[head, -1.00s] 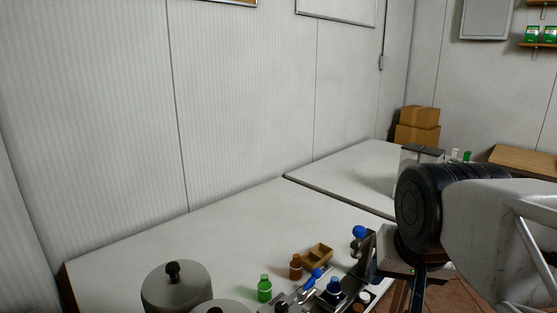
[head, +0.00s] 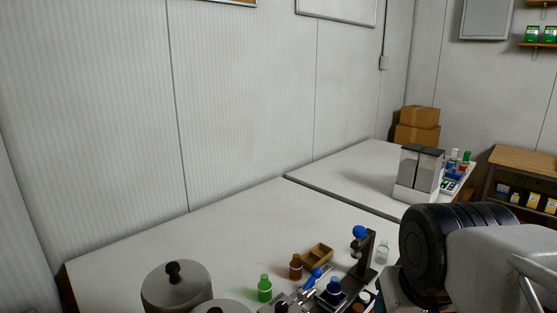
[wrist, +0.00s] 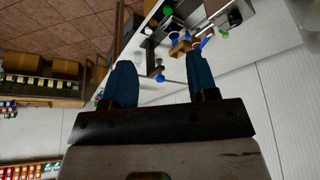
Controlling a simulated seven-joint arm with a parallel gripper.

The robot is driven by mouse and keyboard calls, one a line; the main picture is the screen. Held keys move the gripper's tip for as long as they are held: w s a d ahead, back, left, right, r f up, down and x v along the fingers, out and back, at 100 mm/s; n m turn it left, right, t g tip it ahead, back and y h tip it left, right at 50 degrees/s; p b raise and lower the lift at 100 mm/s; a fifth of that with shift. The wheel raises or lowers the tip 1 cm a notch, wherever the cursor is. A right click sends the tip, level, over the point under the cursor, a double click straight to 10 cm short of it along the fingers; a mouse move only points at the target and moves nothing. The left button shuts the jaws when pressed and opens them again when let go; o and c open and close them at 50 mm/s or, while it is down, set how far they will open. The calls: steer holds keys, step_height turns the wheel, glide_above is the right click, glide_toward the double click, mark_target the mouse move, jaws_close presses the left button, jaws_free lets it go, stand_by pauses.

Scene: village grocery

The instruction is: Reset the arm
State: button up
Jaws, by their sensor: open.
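My gripper (wrist: 160,70) shows in the wrist view with its two blue ridged fingers spread apart and nothing between them. In that tilted view, the white table and its small items appear beyond the fingertips. In the head view my arm (head: 470,255) fills the lower right corner, in front of the table's right side. I cannot make out the gripper's fingers there.
The near white table (head: 190,245) bears grey lidded pots (head: 176,288), a green bottle (head: 264,289), a brown bottle (head: 295,267), a wooden tray (head: 327,251) and a dark stand (head: 368,254). A white and grey container (head: 416,178) stands on the far table. The near table's back left is bare.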

steer(key=shift+g, duration=0.8)
steer(key=x, duration=0.5)
steer(key=shift+s+d, duration=0.1)
steer(key=shift+s, duration=0.2)
